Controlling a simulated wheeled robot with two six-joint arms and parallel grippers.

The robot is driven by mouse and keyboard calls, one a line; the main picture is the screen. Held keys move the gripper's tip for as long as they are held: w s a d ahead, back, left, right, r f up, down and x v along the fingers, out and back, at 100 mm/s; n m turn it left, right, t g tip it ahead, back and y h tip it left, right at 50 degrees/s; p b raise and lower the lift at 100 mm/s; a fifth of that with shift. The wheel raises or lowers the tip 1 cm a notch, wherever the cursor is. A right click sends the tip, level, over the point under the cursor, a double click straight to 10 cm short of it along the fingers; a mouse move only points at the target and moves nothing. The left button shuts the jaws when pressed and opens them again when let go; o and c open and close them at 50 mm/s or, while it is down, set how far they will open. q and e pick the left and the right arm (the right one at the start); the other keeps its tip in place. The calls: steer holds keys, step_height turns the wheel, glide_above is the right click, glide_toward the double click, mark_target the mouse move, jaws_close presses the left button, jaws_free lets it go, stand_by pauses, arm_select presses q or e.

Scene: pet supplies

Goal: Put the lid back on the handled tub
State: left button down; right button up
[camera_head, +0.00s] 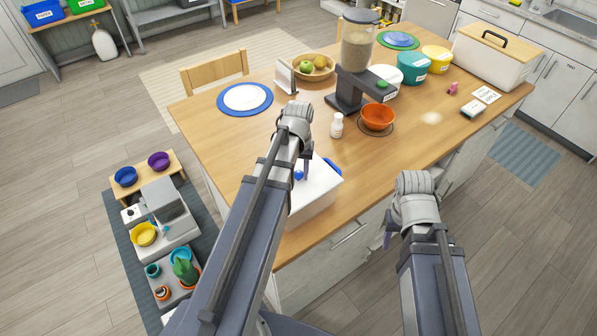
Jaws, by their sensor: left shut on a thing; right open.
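A white box-shaped tub (312,208) stands at the near edge of the wooden table, partly hidden behind my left arm. A blue part, which looks like a handle, shows at its far right corner (333,166). A flat white top, apparently the lid (318,184), shows at the tub; a small blue knob (298,175) is on it. My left gripper (304,171) is at the knob and shut on it, its fingers mostly hidden by my arm. I cannot tell whether the lid touches the rim. My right gripper (388,240) is open and empty, in front of the table's near edge.
On the table (400,160) are a white shaker (337,125), an orange bowl (377,117), a dark-based food dispenser (352,84) and a blue-rimmed plate (244,98). A large white bin (490,62) with a wooden lid stands far right. The table's near right is clear.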

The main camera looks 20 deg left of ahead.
stand_by(0.8)
arm_select(q)
jaws_free()
stand_by(0.5)
steer(key=shift+r+p, duration=3.5)
steer(key=shift+p, duration=0.05)
jaws_close()
